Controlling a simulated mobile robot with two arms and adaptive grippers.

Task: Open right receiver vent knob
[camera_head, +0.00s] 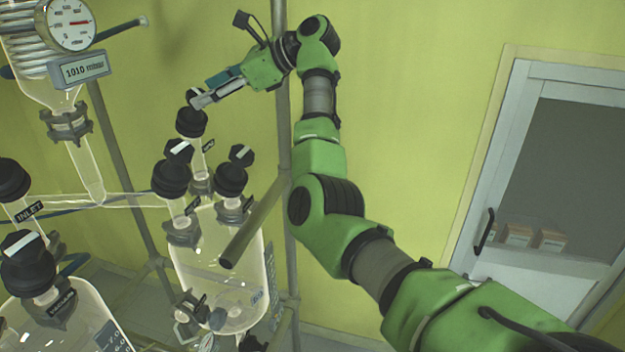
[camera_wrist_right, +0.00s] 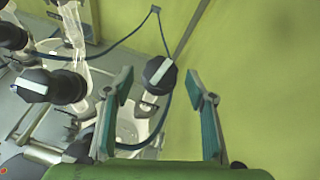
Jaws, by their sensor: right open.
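The right receiver (camera_head: 222,265) is a clear glass vessel with several black-capped necks. Its rear knob (camera_head: 191,122) is black and has a small tag beside its neck, too small to read surely. My right gripper (camera_head: 200,98) is open at the top of this knob, and a finger covers part of it. In the right wrist view, a black knob with a slanted white bar (camera_wrist_right: 159,74) shows between the open fingertips (camera_wrist_right: 158,88), with gaps on both sides. I cannot tell whether the tips reach around it. My left gripper is not in view.
Two more black knobs (camera_head: 172,176) (camera_head: 234,172) stand on the receiver's front necks. A left vessel has black knobs (camera_head: 28,265), one neck tagged INLET. A gauge (camera_head: 72,24) hangs top left. A grey post (camera_head: 279,130) stands behind my right arm. A door is at right.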

